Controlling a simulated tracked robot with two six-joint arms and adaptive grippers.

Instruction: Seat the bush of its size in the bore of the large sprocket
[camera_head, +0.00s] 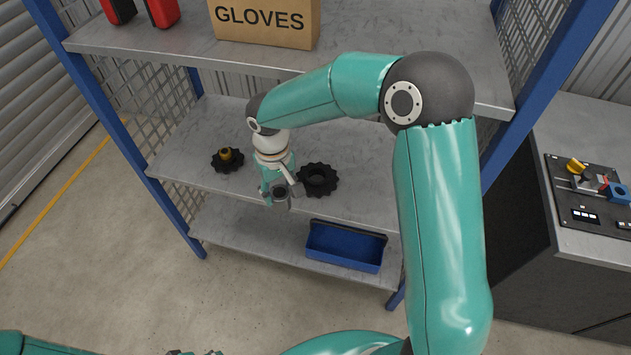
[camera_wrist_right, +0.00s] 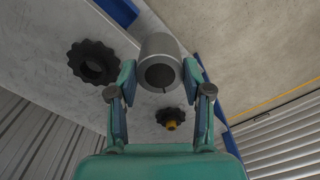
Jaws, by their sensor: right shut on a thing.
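The large sprocket (camera_head: 330,180) is black and toothed and lies flat on the middle shelf with its bore open; it also shows at the left in the wrist view (camera_wrist_right: 78,58). My right gripper (camera_head: 278,196) is shut on a grey bush (camera_wrist_right: 160,55), which sits between its fingers (camera_wrist_right: 160,90). The bush (camera_head: 281,191) is held in front of and left of the large sprocket, apart from it. A smaller black sprocket (camera_head: 218,164) lies further left, with a brass-coloured bush (camera_head: 226,154) in its middle. Only a sliver of my left gripper (camera_head: 193,352) shows at the bottom edge.
A blue tray (camera_head: 345,263) stands on the lower shelf. The upper shelf (camera_head: 400,48) overhangs the middle one and carries a gloves box (camera_head: 265,20) and red containers (camera_head: 163,12). Blue posts frame the rack. A bench with a control panel (camera_head: 590,205) is at the right.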

